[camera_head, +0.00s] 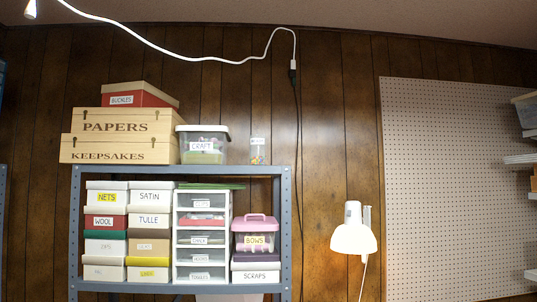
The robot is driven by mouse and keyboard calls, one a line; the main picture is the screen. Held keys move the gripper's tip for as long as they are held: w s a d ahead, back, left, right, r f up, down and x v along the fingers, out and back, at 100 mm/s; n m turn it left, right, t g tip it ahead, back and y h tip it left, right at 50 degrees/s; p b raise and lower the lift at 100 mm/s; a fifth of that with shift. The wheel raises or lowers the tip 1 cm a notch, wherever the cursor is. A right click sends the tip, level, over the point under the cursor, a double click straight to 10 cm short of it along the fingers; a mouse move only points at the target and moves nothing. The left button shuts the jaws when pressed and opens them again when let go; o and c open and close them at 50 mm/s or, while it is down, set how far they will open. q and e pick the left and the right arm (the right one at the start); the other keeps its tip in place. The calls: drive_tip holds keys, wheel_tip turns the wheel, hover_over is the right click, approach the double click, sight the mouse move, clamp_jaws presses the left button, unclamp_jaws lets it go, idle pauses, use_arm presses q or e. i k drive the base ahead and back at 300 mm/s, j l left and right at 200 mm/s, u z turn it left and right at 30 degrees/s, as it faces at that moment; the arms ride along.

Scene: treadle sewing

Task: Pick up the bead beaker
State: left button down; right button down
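A small clear beaker (257,151) with a pale label and colourful bits at its bottom stands upright on top of the grey metal shelf unit. It looks like the bead beaker, but its label is too small to read. It stands near the right end of the shelf top, apart from the craft box to its left. Neither of my grippers shows in the head view.
The clear craft box (204,153) and wooden keepsakes box (116,150) share the grey shelf top (270,170). Labelled boxes fill the shelves below. A black cable (299,130) hangs right of the beaker. A white lamp (353,238) stands further right.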

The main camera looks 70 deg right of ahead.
sight(257, 142)
drive_tip(key=z, duration=2.1)
drive_tip(key=i+j+z, duration=0.25)
drive_tip(key=z, duration=0.25)
drive_tip(key=i+j+z, duration=0.15)
drive_tip(key=j+z, duration=0.3)
drive_tip(key=j, duration=0.05)
